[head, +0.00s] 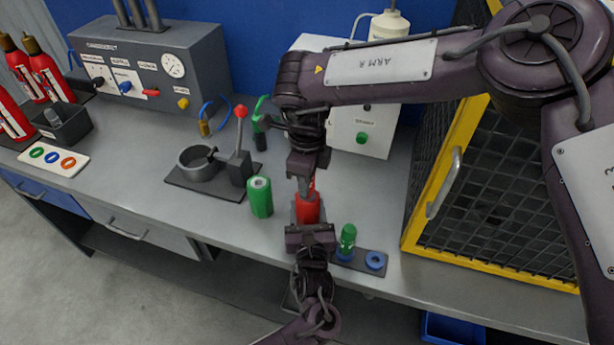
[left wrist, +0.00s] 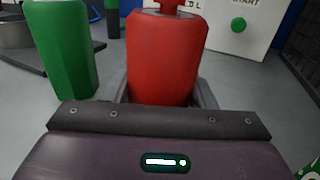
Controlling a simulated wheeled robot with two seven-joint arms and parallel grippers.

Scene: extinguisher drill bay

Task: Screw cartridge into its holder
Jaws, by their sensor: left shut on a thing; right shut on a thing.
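A red cylinder (head: 307,208) stands upright near the bench's front edge; it fills the middle of the left wrist view (left wrist: 163,58). My left gripper (head: 309,224) is shut around its sides from the front. A narrower red piece (head: 312,184) sits at the top of the cylinder, and its lower part shows in the left wrist view (left wrist: 170,6). My right gripper (head: 305,188) comes down from above and is shut on this red piece, directly over the cylinder. The fingers hide much of the joint, so I cannot tell how deep the piece sits.
A green cylinder (head: 260,197) stands just left. A clamp fixture (head: 197,161) with a red-knobbed lever stands at left. A yellow-framed cage (head: 480,180) bounds the right.

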